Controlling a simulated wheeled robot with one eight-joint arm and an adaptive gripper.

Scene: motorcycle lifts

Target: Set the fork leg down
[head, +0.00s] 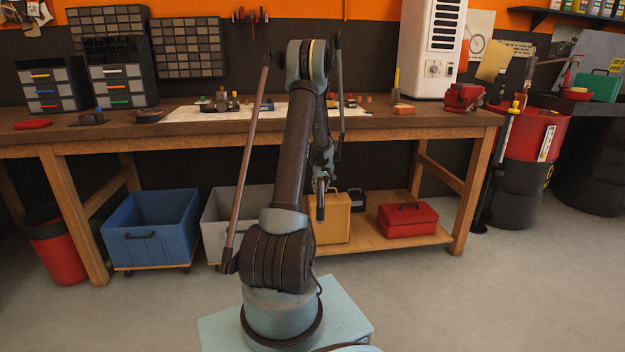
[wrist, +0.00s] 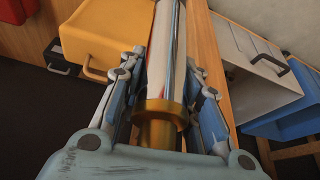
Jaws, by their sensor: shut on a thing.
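The fork leg (wrist: 166,50) runs away from my gripper in the wrist view, a bright chrome tube with a gold collar (wrist: 160,112) at the near end. My gripper (wrist: 166,85) is shut on it, with a jointed finger on each side of the tube. In the head view my gripper (head: 321,186) hangs low in front of the workbench (head: 390,132), below the height of its top. The fork leg is hard to make out there, and its far end is cut off in the wrist view.
A yellow case (head: 332,222) and a red toolbox (head: 408,220) stand on the bench's lower shelf (head: 385,244). A blue bin (head: 150,228) and a grey bin (head: 222,215) are to the left. The bench top holds small parts. Open floor lies at right.

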